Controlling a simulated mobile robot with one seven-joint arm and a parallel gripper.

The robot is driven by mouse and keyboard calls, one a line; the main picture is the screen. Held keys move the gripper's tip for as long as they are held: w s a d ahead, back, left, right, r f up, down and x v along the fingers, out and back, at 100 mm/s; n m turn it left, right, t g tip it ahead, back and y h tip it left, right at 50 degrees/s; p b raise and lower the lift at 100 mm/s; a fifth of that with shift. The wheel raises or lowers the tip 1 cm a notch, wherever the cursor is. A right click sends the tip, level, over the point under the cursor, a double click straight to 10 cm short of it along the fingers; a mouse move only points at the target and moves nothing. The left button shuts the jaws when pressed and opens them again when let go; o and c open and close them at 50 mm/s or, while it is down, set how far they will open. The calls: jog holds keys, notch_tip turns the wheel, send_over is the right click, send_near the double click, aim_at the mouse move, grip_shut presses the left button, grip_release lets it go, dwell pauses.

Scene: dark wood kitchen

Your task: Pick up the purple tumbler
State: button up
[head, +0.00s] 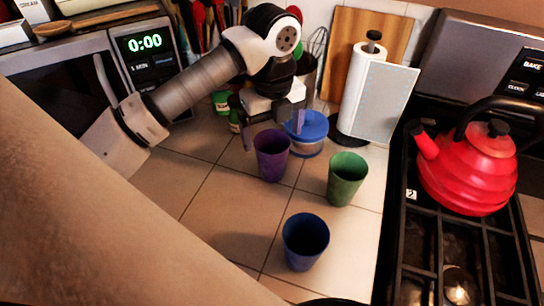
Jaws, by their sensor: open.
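The purple tumbler (271,160) stands upright on the tiled counter in the head view, open end up. My gripper (273,132) is open and points down at the tumbler's rim. One finger shows to the left of the tumbler and the other to its right, near a blue lid. The tumbler hides the space between the fingers in part, and I cannot tell whether a finger touches it.
A clear container with a blue lid (307,130) stands close to the right of the purple tumbler. A green tumbler (346,182) and a blue tumbler (304,246) stand nearer. A paper towel roll (362,85) is behind; a red kettle (470,170) sits on the stove at right.

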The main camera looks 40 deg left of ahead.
aim_at(272, 152)
jog(key=shift+s+d+f+p, duration=0.15)
jog(key=shift+f+p, duration=0.4)
jog(key=shift+f, duration=0.8)
jog(key=shift+s+d+f+p, duration=0.1)
jog(key=shift+s+f+p, duration=0.3)
jog(key=shift+f, duration=0.9)
jog(key=shift+w, duration=0.15)
jog(key=c, duration=1.1)
